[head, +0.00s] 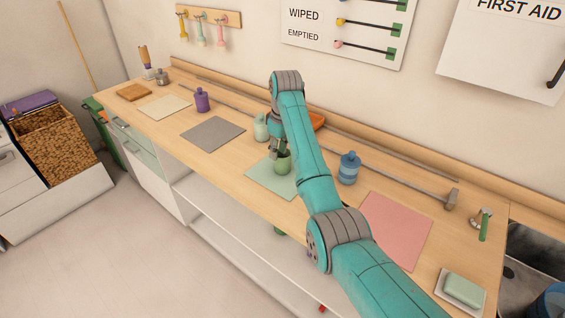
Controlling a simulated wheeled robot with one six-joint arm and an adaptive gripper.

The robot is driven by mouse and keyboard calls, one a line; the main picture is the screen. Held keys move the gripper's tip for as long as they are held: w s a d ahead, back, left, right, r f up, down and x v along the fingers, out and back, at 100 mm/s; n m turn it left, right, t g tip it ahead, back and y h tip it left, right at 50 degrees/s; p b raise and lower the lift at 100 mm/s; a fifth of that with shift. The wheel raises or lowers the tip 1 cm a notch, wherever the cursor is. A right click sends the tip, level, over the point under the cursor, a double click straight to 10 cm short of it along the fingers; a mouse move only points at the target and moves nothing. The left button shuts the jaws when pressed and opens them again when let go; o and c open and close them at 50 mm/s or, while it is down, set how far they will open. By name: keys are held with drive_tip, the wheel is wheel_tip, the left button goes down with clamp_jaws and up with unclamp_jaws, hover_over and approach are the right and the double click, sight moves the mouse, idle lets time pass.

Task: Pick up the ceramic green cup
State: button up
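The green cup (283,163) stands on or just over the pale green mat (259,178) in the middle of the counter, partly hidden by my arm. My gripper (275,151) points down at the cup's left rim, and its fingers overlap the cup in the picture. The view is too small to tell whether the fingers touch the cup or are closed on it.
A pale green bottle (261,127) stands close behind my gripper. A grey mat (213,134) and a pink mat (402,229) are bare.

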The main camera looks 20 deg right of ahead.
sight(277, 172)
drive_tip(key=shift+w+a+f, duration=0.15)
drive_tip(key=shift+f, duration=1.4)
drive_tip(key=shift+w+a+f, duration=0.1)
drive_tip(key=shift+w+f, duration=0.05)
drive_tip(key=shift+f, duration=1.35)
clamp_jaws()
